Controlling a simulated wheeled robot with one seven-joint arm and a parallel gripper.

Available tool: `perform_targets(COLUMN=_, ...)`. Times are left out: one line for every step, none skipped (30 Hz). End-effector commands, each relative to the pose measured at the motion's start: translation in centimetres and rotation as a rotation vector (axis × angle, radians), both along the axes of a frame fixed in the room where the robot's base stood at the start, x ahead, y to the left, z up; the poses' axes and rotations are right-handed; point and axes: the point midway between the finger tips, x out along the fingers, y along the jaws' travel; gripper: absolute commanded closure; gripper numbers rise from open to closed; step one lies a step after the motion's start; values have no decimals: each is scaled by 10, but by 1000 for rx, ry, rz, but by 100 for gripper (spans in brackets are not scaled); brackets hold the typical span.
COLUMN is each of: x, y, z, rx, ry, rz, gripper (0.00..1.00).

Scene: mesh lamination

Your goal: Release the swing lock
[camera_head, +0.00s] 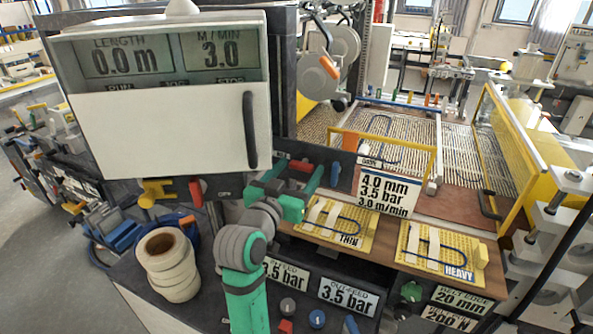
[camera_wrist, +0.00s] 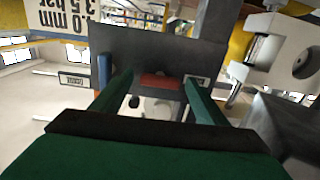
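A red bar (camera_wrist: 160,82) on the dark panel (camera_wrist: 140,50) shows between the fingertips, with small labels on either side that I cannot read. The red bar (camera_head: 300,166) also shows between the fingers in the head view. Contact with it cannot be told. No readable label names the swing lock, so I cannot tell whether this is it.
The white display box (camera_head: 170,130) with a dark handle overhangs at left. A blue lever (camera_head: 335,173) is right of the fingers. Tape rolls (camera_head: 168,263), a THIN sample board (camera_head: 335,225) and a HEAVY sample board (camera_head: 440,250) lie nearby. A yellow-framed guard (camera_head: 500,140) stands at right.

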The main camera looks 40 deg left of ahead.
Motion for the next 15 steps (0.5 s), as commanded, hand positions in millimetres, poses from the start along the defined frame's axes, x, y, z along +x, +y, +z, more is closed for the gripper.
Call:
perform_targets(x=0, y=0, z=0, rx=0, ry=0, rz=0, gripper=33)
perform_targets(x=-1, y=0, z=0, rx=0, ry=0, rz=0, gripper=33)
perform_targets(x=-3, y=0, z=0, rx=0, ry=0, rz=1, gripper=33)
perform_targets(x=-5, y=0, z=0, rx=0, ry=0, rz=1, gripper=33)
perform_targets(x=-8, y=0, z=0, rx=0, ry=-1, rz=2, gripper=33)
perform_targets(x=-13, y=-1, z=0, rx=0, ry=-1, rz=4, gripper=33)
perform_targets(x=-18, y=-1, z=0, rx=0, ry=-1, rz=5, gripper=33)
perform_targets(x=-22, y=-2, z=0, rx=0, ry=-1, rz=6, gripper=33)
perform_targets(x=-29, y=-4, z=0, rx=1, ry=-1, rz=6, gripper=33)
perform_targets(x=-35, y=-5, z=0, rx=1, ry=-1, rz=7, gripper=33)
perform_targets(x=-41, y=-6, z=0, rx=0, ry=-2, rz=7, gripper=33)
perform_targets(x=-49, y=-7, z=-1, rx=0, ry=0, rz=8, gripper=33)
perform_targets(x=-55, y=-8, z=0, rx=1, ry=-1, rz=9, gripper=33)
perform_targets(x=-60, y=-10, z=0, rx=1, ry=-1, rz=9, gripper=33)
perform_targets(x=-68, y=-11, z=0, rx=0, ry=-1, rz=9, gripper=33)
